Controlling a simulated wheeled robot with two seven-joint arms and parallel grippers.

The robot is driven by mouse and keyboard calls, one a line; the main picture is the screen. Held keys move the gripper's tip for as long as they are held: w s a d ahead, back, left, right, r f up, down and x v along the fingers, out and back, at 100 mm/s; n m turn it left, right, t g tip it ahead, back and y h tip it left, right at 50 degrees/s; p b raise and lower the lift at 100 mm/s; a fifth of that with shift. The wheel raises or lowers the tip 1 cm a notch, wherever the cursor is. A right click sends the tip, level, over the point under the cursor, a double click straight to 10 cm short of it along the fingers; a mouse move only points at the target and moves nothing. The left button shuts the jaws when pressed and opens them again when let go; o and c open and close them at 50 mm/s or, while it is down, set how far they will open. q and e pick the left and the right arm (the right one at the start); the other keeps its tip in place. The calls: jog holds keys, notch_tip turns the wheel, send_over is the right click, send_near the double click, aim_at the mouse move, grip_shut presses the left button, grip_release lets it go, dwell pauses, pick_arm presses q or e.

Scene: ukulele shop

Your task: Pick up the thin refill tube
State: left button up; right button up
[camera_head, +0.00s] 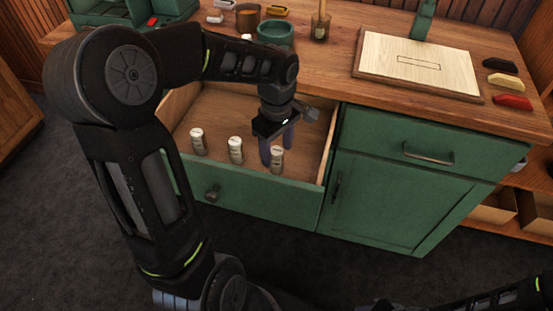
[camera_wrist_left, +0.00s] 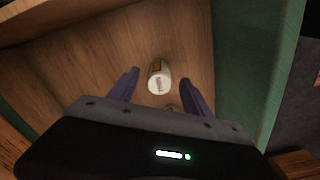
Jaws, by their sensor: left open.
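Three small white-capped tubes stand upright in the open drawer: a left one (camera_head: 198,143), a middle one (camera_head: 236,152) and a right one (camera_head: 277,161). They look much alike, so I cannot tell for sure which is the thin refill tube. My left gripper (camera_head: 277,151) points down into the drawer, open, with its fingers over the right tube, which they partly hide. In the left wrist view a pale-capped tube (camera_wrist_left: 158,78) shows ahead of and between the open fingers (camera_wrist_left: 159,92). No tube is gripped. My right gripper is out of view.
The green drawer front (camera_head: 255,196) and its side walls enclose the tubes. On the wooden counter above are a teal bowl (camera_head: 275,34), a pale board (camera_head: 417,65), a small bottle (camera_head: 320,25) and several coloured pieces at right. The drawer floor left of the tubes is mostly clear.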

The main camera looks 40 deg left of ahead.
aim_at(277, 162)
pick_arm(q)
notch_tip(277, 162, down, 5)
jog(key=shift+f, duration=0.1)
dwell(0.4)
dwell(0.4)
grip_shut()
dwell(0.5)
